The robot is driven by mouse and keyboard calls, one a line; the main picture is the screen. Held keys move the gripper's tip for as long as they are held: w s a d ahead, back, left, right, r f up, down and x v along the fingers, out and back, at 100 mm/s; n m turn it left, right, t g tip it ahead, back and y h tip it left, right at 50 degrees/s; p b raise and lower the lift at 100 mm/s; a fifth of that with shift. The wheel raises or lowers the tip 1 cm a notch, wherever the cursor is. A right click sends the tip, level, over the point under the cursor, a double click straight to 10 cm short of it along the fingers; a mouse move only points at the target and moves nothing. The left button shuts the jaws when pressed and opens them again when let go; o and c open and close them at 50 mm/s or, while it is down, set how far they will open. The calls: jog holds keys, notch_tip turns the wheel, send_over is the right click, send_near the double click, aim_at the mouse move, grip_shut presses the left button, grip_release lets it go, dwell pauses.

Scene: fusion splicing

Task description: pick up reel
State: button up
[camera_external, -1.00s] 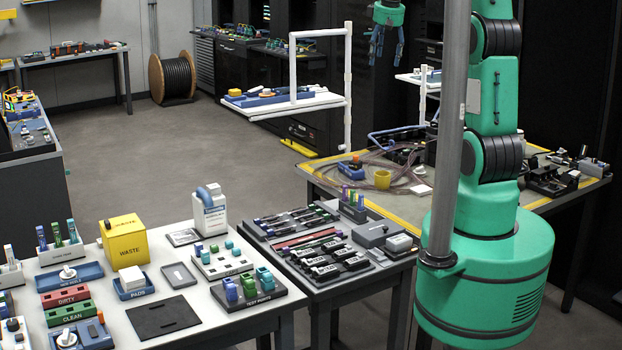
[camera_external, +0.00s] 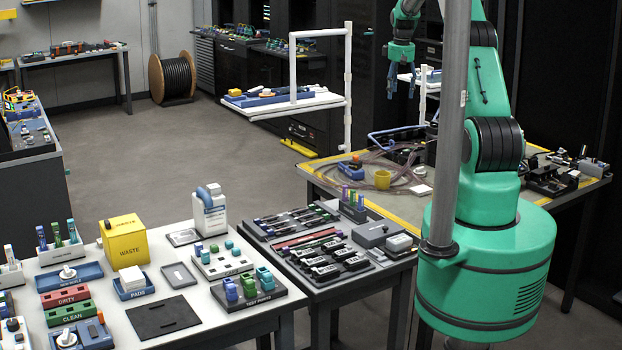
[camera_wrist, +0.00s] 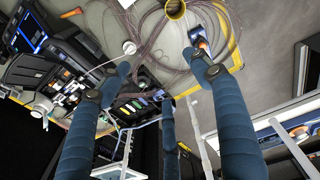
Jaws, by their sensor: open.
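A small yellow reel-like cup (camera_external: 383,179) stands on the yellow-edged table, beside loops of clear tubing. It also shows at the top of the wrist view as a yellow ring (camera_wrist: 176,9), cut by the frame edge. A large wooden reel (camera_external: 172,78) wound with black cable stands on the floor by the back wall. I cannot tell which one the task means. My gripper (camera_external: 402,82) hangs above the far side of the yellow-edged table, apart from both. Its blue fingers (camera_wrist: 165,110) are spread open with nothing between them.
Clear tubing (camera_wrist: 150,40) lies coiled on the yellow-edged table (camera_external: 405,212). A blue-and-orange tool (camera_external: 351,167) lies near the cup. A white post and shelf (camera_external: 347,90) rise left of my gripper. A grey pole (camera_external: 448,130) stands before my arm.

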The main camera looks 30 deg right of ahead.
jog(key=w+d+f+p, duration=0.1)
jog(key=w+d+f, duration=0.1)
jog(key=d+f, duration=0.8)
jog(key=g, duration=0.1)
send_over(421, 168)
notch_tip(421, 168, down, 11)
jog(key=shift+w+d+f+y+p, duration=0.2)
jog(key=shift+w+f+y+p, duration=0.1)
jog(key=shift+p, duration=0.15)
jog(key=shift+f, duration=4.25)
jog(key=shift+s+a+f, duration=0.1)
jog(key=shift+f, duration=2.45)
